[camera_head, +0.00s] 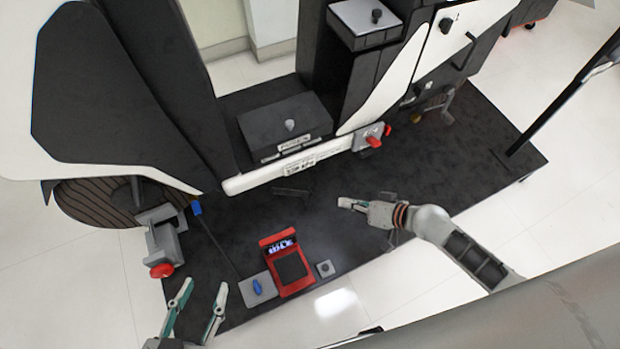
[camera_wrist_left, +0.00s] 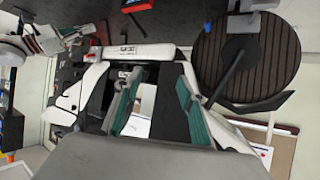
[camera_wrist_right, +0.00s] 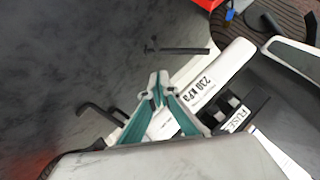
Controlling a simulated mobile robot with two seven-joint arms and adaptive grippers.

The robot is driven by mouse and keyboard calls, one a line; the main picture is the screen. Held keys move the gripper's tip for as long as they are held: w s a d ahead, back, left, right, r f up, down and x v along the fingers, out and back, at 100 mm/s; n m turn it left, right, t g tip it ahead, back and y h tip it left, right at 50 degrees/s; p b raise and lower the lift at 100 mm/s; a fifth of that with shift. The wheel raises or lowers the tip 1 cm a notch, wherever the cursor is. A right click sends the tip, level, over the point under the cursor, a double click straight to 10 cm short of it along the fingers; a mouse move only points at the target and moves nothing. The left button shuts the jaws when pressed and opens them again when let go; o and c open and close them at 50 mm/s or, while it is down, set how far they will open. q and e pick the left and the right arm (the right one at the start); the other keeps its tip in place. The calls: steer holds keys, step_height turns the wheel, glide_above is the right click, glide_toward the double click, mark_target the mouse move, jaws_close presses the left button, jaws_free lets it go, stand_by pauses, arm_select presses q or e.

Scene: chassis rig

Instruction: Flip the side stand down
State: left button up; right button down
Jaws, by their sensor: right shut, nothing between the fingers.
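A thin dark bar, which looks like the side stand (camera_head: 291,192), shows beside the white sill (camera_head: 290,168) of the vehicle. In the right wrist view the dark bar (camera_wrist_right: 185,50) lies past my fingertips, with a short crosspiece at one end. I cannot tell its exact tilt. My right gripper (camera_head: 346,203) is shut and empty, to the right of the bar and apart from it. It also shows in the right wrist view (camera_wrist_right: 158,80). My left gripper (camera_head: 203,290) is open and empty at the lower left, far from the bar; its spread fingers show in the left wrist view (camera_wrist_left: 160,78).
A red device with a screen (camera_head: 287,268) stands on the dark mat (camera_head: 240,215), beside a grey plate with a blue piece (camera_head: 258,288). A clamp with a red knob (camera_head: 162,250) stands left. A black L-shaped bar (camera_wrist_right: 103,115) is near my right gripper. Mat between is clear.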

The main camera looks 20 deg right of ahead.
steer(key=f, duration=0.1)
steer(key=b, duration=0.4)
glide_toward(307, 199)
steer(key=x, duration=0.6)
arm_select(q)
steer(key=shift+n+t+h, duration=0.4)
steer(key=shift+n+h, duration=0.1)
steer(key=shift+n, duration=0.4)
steer(key=d, duration=0.1)
steer(key=w+d+r, duration=0.2)
steer(key=shift+d, duration=0.35)
arm_select(e)
steer(key=shift+d, duration=0.2)
arm_select(q)
steer(key=shift+s, duration=0.1)
